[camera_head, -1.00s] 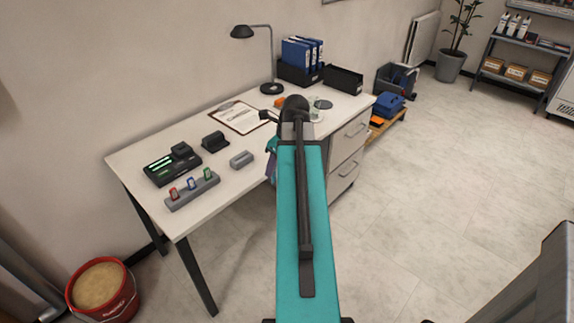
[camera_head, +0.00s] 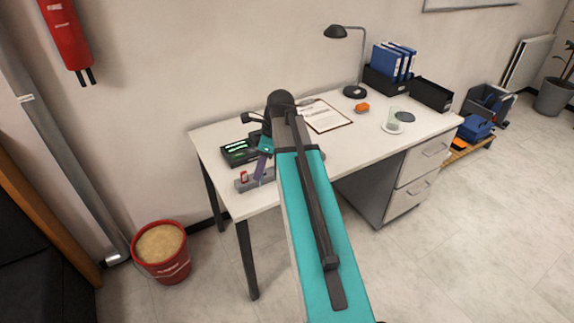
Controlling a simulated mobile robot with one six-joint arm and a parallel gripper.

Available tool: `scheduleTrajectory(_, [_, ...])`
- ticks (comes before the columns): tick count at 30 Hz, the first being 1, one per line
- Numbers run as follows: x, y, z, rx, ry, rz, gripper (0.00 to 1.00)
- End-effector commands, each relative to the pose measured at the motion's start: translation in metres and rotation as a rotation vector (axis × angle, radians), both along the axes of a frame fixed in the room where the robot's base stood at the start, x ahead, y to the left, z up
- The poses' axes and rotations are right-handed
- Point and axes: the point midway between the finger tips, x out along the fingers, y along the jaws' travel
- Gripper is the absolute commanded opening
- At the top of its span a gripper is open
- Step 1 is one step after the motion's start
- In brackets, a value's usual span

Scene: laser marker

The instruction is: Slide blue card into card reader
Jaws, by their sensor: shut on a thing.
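The grey card holder (camera_head: 244,186) stands near the left end of the desk. A red card (camera_head: 243,176) stands upright in its left slot. My gripper (camera_head: 258,177) points down at the holder, just right of the red card, and is shut on the blue card. The blue card itself is hidden behind the gripper, so I cannot tell if it is still in its slot. The black card reader (camera_head: 238,153) with green lights sits behind the holder, partly covered by my arm. The green card is hidden.
A clipboard (camera_head: 325,115), orange object (camera_head: 362,107), glass (camera_head: 394,118) and lamp (camera_head: 354,91) are on the white desk (camera_head: 350,155). Blue binders (camera_head: 392,60) stand at the back right. A red bucket (camera_head: 162,252) is on the floor left of the desk.

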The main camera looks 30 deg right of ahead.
Motion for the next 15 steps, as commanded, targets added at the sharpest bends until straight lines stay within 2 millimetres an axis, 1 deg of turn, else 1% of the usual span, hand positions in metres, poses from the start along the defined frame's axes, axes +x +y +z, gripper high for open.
scheduleTrajectory(1, [0.008,0.016,0.001,0.0,0.001,0.057,0.16])
scheduleTrajectory(5, [0.021,0.055,0.003,-0.002,0.002,0.206,0.16])
scheduleTrajectory(6, [0.024,0.067,0.003,-0.003,0.003,0.257,0.16])
scheduleTrajectory(11, [0.035,0.115,0.006,-0.006,0.004,0.483,0.16])
scheduleTrajectory(12, [0.037,0.127,0.007,-0.005,0.004,0.549,0.16])
scheduleTrajectory(15, [0.04,0.153,0.009,-0.006,0.004,0.71,0.16])
